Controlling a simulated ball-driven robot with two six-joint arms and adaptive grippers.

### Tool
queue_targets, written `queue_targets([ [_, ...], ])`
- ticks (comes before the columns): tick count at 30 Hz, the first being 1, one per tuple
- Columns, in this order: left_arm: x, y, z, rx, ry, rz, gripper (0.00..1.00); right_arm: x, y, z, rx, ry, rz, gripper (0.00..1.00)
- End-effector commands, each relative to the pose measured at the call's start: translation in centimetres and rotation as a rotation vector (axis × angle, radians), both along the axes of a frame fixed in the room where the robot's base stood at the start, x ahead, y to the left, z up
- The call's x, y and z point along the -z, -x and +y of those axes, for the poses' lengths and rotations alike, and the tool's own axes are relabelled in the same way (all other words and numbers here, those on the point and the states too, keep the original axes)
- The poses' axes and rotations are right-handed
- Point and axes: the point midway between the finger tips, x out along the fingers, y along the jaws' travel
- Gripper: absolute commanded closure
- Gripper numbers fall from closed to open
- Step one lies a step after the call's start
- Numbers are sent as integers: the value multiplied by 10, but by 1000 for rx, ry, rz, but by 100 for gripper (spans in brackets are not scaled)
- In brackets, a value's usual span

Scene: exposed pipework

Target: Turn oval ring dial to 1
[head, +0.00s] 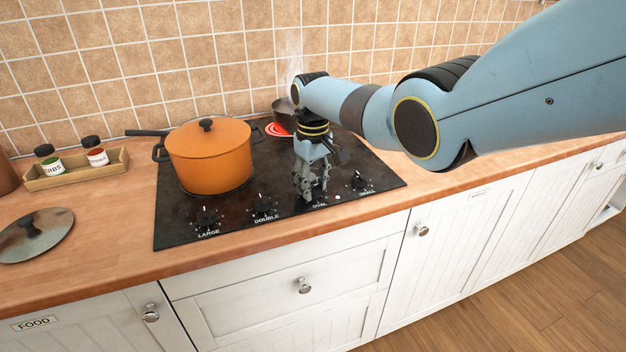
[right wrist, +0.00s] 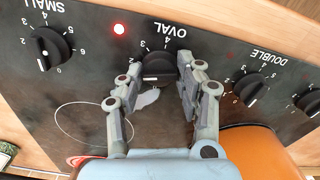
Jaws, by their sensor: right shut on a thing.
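The oval ring dial (right wrist: 158,66) is a black knob beside the OVAL label on the black hob. Its white mark shows at the near side in the right wrist view; the number it points to is hard to read. My right gripper (right wrist: 160,80) has its fingers on either side of this dial and is shut on it. In the head view my right gripper (head: 304,194) reaches down to the hob's front edge and hides most of the dial. A red light (right wrist: 119,29) is lit near the OVAL label. My left gripper is out of view.
The small dial (right wrist: 48,48) and the double dial (right wrist: 250,87) flank the oval dial. An orange pot (head: 208,158) stands on the hob's left. A steaming dark pan (head: 284,115) stands behind my gripper by a glowing red ring (head: 274,130). A lid (head: 35,235) lies left.

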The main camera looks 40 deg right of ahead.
Motion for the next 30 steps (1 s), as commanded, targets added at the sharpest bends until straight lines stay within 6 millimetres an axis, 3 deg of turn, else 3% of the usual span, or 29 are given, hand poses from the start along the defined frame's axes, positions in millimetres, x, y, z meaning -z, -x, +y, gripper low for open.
queue_targets([
  [15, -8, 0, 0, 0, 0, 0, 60, -2, -2, 0, -399, 1, -4, 96],
  [30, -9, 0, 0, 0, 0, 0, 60, -2, -2, 0, -517, 2, -6, 96],
])
